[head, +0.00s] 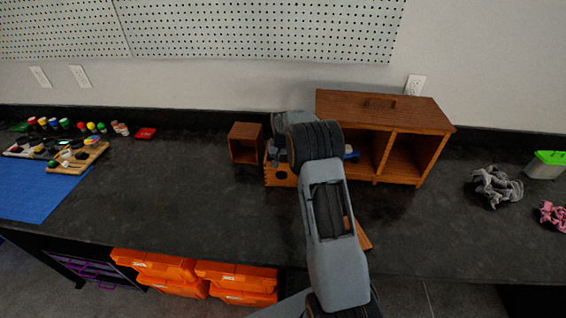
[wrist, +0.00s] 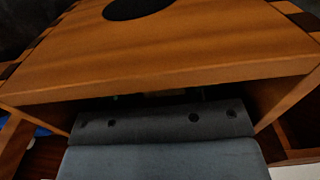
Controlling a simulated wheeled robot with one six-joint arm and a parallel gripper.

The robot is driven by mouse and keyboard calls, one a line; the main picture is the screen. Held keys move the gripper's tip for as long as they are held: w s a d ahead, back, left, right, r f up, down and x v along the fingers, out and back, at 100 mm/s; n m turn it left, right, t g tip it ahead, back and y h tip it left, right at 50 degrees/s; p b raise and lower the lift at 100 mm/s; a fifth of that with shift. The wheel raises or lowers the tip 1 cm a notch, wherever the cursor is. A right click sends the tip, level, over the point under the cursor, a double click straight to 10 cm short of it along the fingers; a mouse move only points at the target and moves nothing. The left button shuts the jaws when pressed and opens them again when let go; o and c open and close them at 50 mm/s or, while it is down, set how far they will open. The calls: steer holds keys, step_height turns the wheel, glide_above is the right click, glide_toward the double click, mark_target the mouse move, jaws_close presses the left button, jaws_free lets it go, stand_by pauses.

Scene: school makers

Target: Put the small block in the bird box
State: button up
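The bird box (head: 280,173), a wooden box with a round dark hole in its front, stands on the dark counter, partly hidden behind my arm. In the wrist view its holed panel (wrist: 170,50) fills the upper part, with a dark opening past the panel's edge. My gripper (wrist: 160,125) is at this opening, and its front end goes into the dark past the edge. The fingertips are hidden, so I cannot see whether they are open or shut. The small block cannot be made out in either view.
A small open wooden box (head: 245,143) stands just left of the bird box. A larger wooden cabinet (head: 385,110) stands behind on the right. A brown wooden piece (head: 362,238) lies partly under my arm. A blue mat (head: 40,195) is at the left; the counter between is clear.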

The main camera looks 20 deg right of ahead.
steer(key=o, duration=0.3)
step_height(320, 180, up, 12)
steer(key=s+a+r+n+t, duration=0.1)
steer(key=s+a+r, duration=0.4)
steer(key=s+r, duration=0.15)
steer(key=s+a+f+n+t, duration=0.1)
steer(key=s+a, duration=0.1)
steer(key=s, duration=0.6)
steer(key=s+a+n, duration=0.2)
steer(key=s+a, duration=0.1)
steer(key=s, duration=0.4)
steer(key=s+a+f+n+t, duration=0.1)
steer(key=s+a, duration=0.1)
steer(key=s, duration=0.6)
steer(key=shift+s+a+f+n+t, duration=0.2)
steer(key=shift+s+f+n+t, duration=0.1)
